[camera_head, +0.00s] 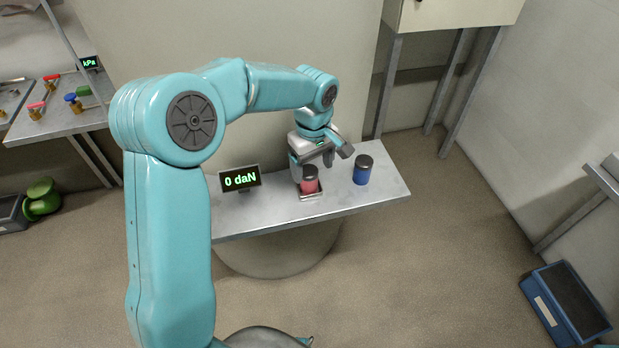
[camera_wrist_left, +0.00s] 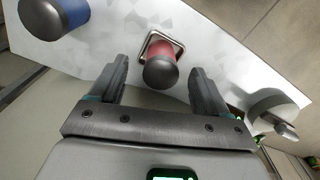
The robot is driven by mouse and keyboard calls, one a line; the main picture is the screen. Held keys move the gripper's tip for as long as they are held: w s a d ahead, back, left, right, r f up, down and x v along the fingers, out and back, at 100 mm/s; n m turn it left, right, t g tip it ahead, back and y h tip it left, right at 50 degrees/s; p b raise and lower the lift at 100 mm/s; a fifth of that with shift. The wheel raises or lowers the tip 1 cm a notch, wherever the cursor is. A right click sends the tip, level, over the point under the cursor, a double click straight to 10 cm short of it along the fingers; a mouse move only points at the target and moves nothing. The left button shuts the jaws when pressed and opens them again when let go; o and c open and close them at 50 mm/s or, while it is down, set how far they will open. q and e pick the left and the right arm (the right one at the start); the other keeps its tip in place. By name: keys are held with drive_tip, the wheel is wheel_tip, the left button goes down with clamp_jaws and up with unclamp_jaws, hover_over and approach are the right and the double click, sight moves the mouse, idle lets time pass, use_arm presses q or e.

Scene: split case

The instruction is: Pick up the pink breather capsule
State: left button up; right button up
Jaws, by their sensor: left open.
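The pink breather capsule (camera_head: 309,185) with a dark cap stands upright in a small square metal tray (camera_head: 312,197) on the grey table. My left gripper (camera_head: 318,170) is above and behind it, reaching down over the table. In the left wrist view the capsule (camera_wrist_left: 161,66) shows between the two spread fingers of the left gripper (camera_wrist_left: 156,82), with a visible gap to each finger. The jaws are open and empty. My right gripper is in neither view.
A blue capsule (camera_head: 362,171) with a dark cap stands right of the pink one. A display (camera_head: 240,180) reading "0 daN" stands to the left. A blue bin (camera_head: 565,303) is on the floor at lower right. The table's (camera_head: 385,190) right end is clear.

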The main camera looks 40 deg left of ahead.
sight(310, 172)
use_arm(q)
drive_tip(key=shift+s+a+f, duration=0.1)
drive_tip(key=shift+a+f, duration=0.05)
drive_tip(key=shift+f, duration=0.3)
wheel_tip(310, 172, down, 5)
drive_tip(key=shift+a+r+p, duration=0.15)
drive_tip(key=shift+r+p, duration=0.05)
drive_tip(key=shift+p, duration=0.25)
drive_tip(key=c, duration=1.1)
drive_tip(key=shift+o, duration=0.2)
drive_tip(key=shift+r, duration=0.1)
